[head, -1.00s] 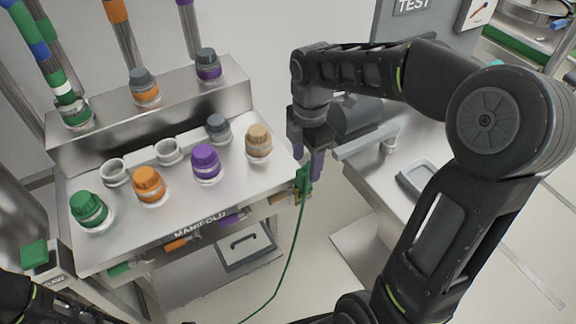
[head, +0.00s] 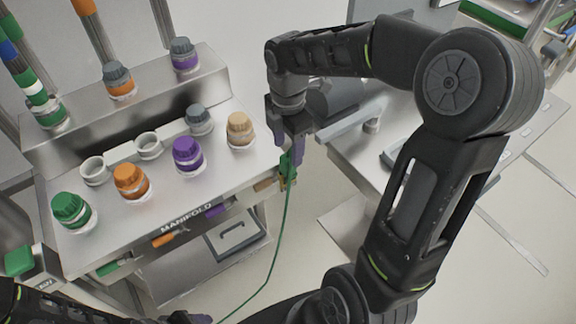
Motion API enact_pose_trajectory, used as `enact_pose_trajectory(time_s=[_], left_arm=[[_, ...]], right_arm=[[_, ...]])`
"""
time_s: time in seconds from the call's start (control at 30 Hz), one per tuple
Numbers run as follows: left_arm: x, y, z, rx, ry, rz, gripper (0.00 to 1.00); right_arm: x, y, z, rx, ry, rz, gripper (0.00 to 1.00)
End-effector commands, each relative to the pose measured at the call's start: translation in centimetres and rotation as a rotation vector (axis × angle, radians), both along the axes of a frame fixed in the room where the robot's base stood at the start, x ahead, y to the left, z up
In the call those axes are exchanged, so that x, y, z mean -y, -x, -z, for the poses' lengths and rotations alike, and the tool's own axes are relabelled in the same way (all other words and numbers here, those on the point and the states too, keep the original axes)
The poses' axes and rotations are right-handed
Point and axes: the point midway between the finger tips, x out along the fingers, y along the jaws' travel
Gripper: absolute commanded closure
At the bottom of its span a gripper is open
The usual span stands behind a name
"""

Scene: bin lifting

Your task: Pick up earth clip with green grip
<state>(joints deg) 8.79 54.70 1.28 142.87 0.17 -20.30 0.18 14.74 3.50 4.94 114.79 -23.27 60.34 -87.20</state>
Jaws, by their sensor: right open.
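The earth clip (head: 287,167) has a green grip and hangs at the right end of the manifold bench, with a green cable (head: 275,252) running down from it to the floor. My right gripper (head: 291,151) points down at the clip, with its purple-tipped fingers open. The clip's top shows at the fingertips; I cannot tell whether they touch it. My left gripper (head: 199,318) only just shows at the bottom edge, and its jaws are cut off.
The manifold bench (head: 100,238) carries green, orange, purple, grey and tan caps and open white collars. A grey side bench (head: 352,150) with a tray stands right of my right gripper. A lower shelf (head: 185,272) holds a dark-framed panel. Floor is open between the benches.

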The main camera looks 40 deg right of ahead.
Motion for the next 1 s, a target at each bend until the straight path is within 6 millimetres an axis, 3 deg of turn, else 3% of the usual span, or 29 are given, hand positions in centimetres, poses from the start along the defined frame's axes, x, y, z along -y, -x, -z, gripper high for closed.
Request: enact_pose_trajectory(time_s=[0.17, 0.5, 1.0], left_arm=[[0.0, 0.0, -0.2, -0.001, 0.0, 0.0, 0.35], [-0.1, 0.1, -1.0, -0.004, -0.002, -0.001, 0.35], [-0.1, 0.1, -1.0, -0.004, -0.002, -0.001, 0.35]], right_arm=[[0.0, 0.0, 0.5, -0.001, 0.0, 0.0, 0.44], [0.1, -0.1, 4.9, -0.003, -0.001, 0.0, 0.44], [0.2, -0.2, 5.2, 0.001, 0.0, 0.0, 0.44]])
